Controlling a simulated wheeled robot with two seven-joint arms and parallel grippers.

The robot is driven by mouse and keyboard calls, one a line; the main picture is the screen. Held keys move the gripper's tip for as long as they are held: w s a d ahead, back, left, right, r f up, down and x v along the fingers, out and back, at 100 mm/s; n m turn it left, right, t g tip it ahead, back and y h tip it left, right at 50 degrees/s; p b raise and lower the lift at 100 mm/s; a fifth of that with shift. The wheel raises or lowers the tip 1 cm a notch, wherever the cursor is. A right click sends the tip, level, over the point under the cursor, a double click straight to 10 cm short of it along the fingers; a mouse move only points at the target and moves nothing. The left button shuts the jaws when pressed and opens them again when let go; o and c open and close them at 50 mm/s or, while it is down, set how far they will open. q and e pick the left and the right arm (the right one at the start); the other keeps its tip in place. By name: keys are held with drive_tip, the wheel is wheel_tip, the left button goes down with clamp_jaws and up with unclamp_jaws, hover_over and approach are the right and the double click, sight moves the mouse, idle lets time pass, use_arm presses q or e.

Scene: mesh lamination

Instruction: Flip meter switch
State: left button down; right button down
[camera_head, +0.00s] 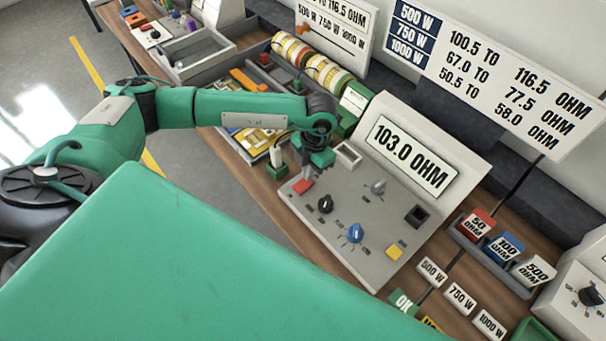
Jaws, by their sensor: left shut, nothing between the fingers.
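The meter (370,262) is a grey sloped panel on the bench, with a display (411,157) reading 103.0 OHM. Its face has a red button or switch (302,186) at the left, a black knob (325,204), a blue knob (355,233), a grey knob (378,187), a yellow button (394,252) and a black socket or rocker (417,215). My left gripper (309,174) is shut and points down at the panel's left corner, just above or touching the red switch; I cannot tell which. My right gripper is not in view.
Right of the meter are a tray of 50, 100 and 500 OHM blocks (480,222) and wattage labels (461,297). A tray with yellow parts (240,150) and striped rolls (325,72) lie behind my left arm. A sign (490,70) stands behind.

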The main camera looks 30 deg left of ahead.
use_arm(q)
drive_tip(key=shift+f+b, duration=0.55)
drive_tip(key=shift+f, duration=0.1)
drive_tip(key=shift+r, duration=0.1)
drive_tip(key=shift+r+p, duration=1.8)
drive_tip(key=shift+r, duration=1.65)
